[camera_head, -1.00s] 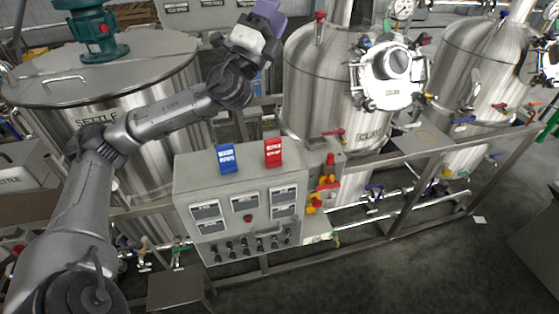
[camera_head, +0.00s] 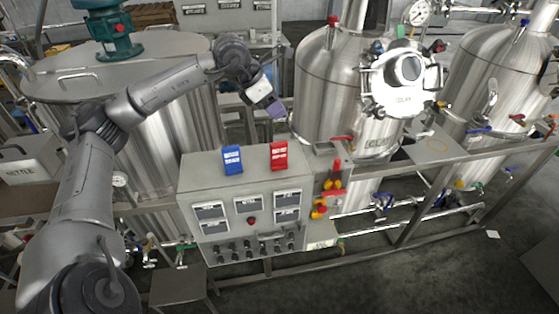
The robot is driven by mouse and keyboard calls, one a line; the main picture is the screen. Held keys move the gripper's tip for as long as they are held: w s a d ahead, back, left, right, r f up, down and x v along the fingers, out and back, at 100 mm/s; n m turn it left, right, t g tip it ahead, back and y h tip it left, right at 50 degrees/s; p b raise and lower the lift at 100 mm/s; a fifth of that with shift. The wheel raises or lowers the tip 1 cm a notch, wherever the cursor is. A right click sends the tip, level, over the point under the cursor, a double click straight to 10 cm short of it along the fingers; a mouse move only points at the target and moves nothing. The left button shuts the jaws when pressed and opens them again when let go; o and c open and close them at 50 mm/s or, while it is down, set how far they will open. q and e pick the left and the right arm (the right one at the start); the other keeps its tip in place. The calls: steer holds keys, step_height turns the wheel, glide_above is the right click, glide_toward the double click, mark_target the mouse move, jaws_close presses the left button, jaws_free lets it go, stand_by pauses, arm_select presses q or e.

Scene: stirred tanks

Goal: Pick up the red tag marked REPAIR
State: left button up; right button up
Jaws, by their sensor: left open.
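A red tag (camera_head: 279,155) with white lettering too small to read stands upright on top of the grey control box. A blue tag (camera_head: 232,159) stands to its left on the same box. My left arm comes in from the left, and its gripper (camera_head: 277,109) points down above and behind the red tag, apart from it. The gripper's purple end is small in the view, and nothing shows held in it. My right gripper is out of view.
The control box (camera_head: 246,187) carries meters, a red button and switches. Steel tanks stand behind it: one at left (camera_head: 170,125), one at centre (camera_head: 318,95), one at right (camera_head: 480,75). Red and yellow fittings (camera_head: 333,180) sit just right of the box.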

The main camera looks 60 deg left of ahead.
mark_target(279, 143)
arm_select(q)
steer(key=f, duration=0.3)
steer(key=f+g+p, duration=0.1)
steer(key=f, duration=0.2)
steer(key=f+g, duration=0.1)
steer(key=f, duration=0.2)
steer(key=shift+w+d+f, duration=0.1)
steer(key=shift+w+f, duration=0.05)
steer(key=shift+w, duration=0.1)
steer(key=x, duration=0.1)
steer(key=p+x, duration=0.2)
steer(key=x, duration=0.1)
steer(key=shift+s+a+f, duration=0.15)
steer(key=shift+s+a, duration=0.05)
steer(key=shift+s, duration=0.05)
steer(key=shift+w+f+p, duration=0.2)
steer(key=shift+f+p, duration=0.1)
steer(key=shift+f, duration=0.3)
jaws_close()
